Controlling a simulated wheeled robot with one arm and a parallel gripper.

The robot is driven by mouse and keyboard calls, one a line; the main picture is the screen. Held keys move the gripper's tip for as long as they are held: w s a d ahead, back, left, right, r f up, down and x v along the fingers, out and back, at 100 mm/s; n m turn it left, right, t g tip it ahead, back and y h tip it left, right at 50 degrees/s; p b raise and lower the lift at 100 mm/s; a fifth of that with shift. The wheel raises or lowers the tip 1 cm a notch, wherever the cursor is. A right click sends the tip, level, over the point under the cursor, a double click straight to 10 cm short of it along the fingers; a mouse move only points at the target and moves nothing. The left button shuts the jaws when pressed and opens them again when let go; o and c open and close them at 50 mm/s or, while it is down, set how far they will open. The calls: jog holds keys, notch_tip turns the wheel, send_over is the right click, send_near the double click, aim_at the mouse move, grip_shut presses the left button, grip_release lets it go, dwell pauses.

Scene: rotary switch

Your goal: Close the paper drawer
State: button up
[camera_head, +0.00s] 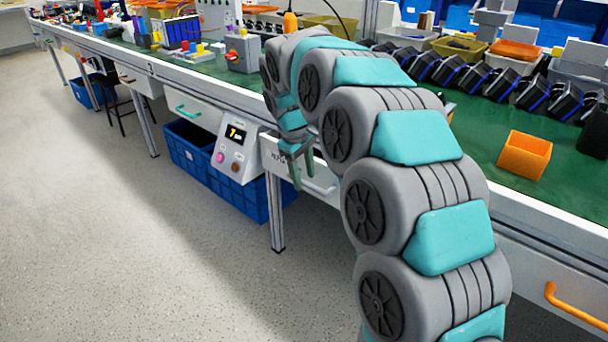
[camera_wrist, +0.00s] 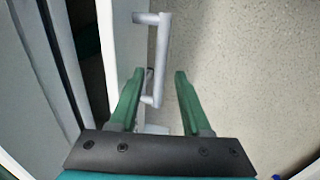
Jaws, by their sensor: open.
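The drawer front (camera_head: 272,153) is pale, with a partly covered dark label, under the bench edge in the head view. In the wrist view, the drawer front (camera_wrist: 116,45) is a white panel with a grey bar handle (camera_wrist: 161,55) on its outer face. A dark gap shows behind the panel, so the drawer seems pulled out. My gripper (camera_head: 301,176) hangs in front of this drawer, pointing down. In the wrist view my gripper (camera_wrist: 155,80) is open, its green fingers on either side of the lower handle end. I cannot tell whether they touch it.
A control box (camera_head: 236,150) with a display and buttons stands left of the drawer. Blue crates (camera_head: 235,195) sit under the bench. An orange bin (camera_head: 525,155) stands on the green bench top (camera_head: 480,150). Another drawer has an orange handle (camera_head: 575,306). The floor at left is clear.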

jog(key=shift+f, duration=0.25)
jog(key=shift+c, duration=0.2)
grip_shut()
dwell(1.1)
